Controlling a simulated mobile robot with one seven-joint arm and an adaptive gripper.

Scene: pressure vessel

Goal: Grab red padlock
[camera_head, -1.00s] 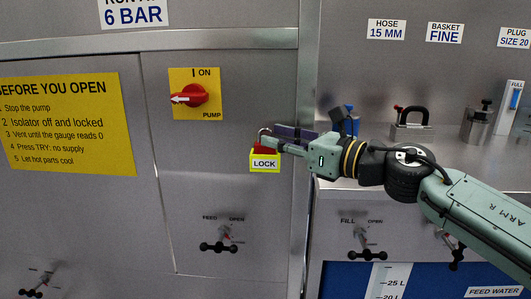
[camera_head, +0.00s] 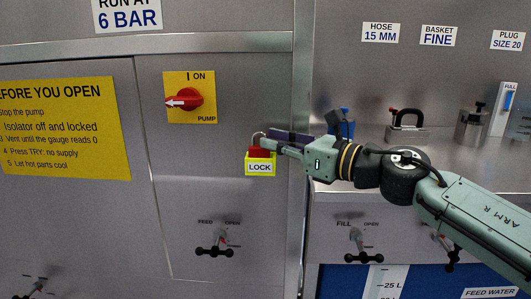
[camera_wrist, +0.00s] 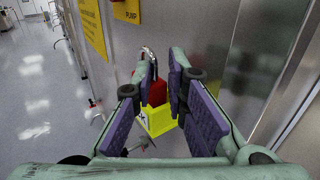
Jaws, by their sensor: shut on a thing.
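The red padlock (camera_head: 259,152) with a metal shackle is at my gripper's tip in the head view, above a yellow holder labelled LOCK (camera_head: 260,167). In the wrist view the padlock (camera_wrist: 157,92) stands upright between the purple-padded fingers, its shackle upward, with the yellow holder (camera_wrist: 158,120) just below it. My gripper (camera_head: 272,147) reaches in from the right and is shut on the padlock. Its fingers hide part of the padlock. I cannot tell whether the padlock is clear of the holder.
The red pump switch (camera_head: 187,100) on its yellow plate is above and left. A FEED valve handle (camera_head: 215,250) is below. A metal shelf (camera_head: 370,165) at right holds a black-handled device (camera_head: 407,125) and a canister (camera_head: 471,125). The panel around the holder is flat.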

